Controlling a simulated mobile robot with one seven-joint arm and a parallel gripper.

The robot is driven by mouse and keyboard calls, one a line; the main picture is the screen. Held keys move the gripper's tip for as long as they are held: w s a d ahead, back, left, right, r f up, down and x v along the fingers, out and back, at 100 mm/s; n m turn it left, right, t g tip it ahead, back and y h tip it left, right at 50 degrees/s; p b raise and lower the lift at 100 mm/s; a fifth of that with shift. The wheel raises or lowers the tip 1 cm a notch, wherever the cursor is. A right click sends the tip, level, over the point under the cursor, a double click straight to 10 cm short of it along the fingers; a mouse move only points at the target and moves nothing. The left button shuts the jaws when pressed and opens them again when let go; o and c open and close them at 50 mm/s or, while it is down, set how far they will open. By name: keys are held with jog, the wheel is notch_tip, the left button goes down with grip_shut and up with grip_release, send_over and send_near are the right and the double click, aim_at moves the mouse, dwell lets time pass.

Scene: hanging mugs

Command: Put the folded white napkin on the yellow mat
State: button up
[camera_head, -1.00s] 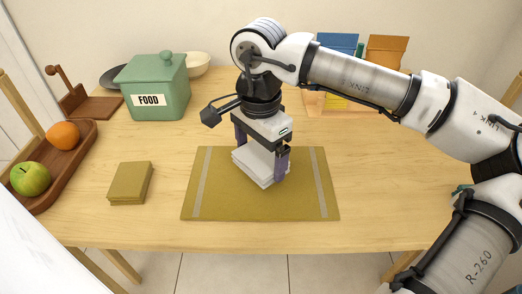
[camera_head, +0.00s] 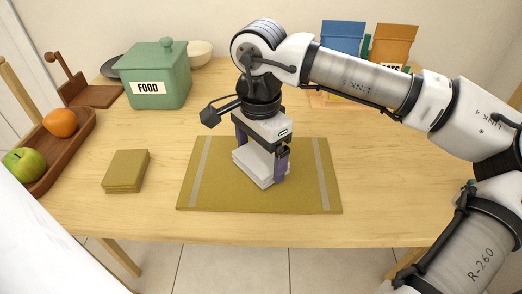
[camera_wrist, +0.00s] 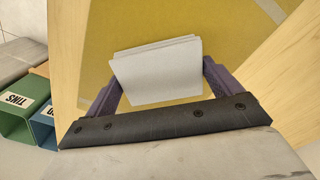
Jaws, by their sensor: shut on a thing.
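The folded white napkin (camera_head: 254,166) is between the two purple fingers of my gripper (camera_head: 261,162), over the middle of the yellow mat (camera_head: 220,195). My gripper points down and is shut on the napkin. In the wrist view the napkin (camera_wrist: 158,72) lies between the fingers (camera_wrist: 162,85), with the mat (camera_wrist: 85,55) behind it. The napkin is low over the mat or touching it; I cannot tell which. Part of the napkin is hidden by my gripper in the head view.
A stack of folded olive napkins (camera_head: 126,170) lies left of the mat. A green FOOD canister (camera_head: 158,80) stands at the back left. A wooden tray (camera_head: 68,150) with an apple and an orange is at the left edge. Blue (camera_head: 342,36) and orange (camera_head: 394,44) bins stand at the back right.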

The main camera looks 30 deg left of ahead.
aim_at(260, 156)
jog(key=shift+f+b, duration=0.3)
jog(key=o, duration=0.7)
jog(key=shift+o, duration=0.2)
notch_tip(260, 156, up, 14)
jog(key=p, duration=0.2)
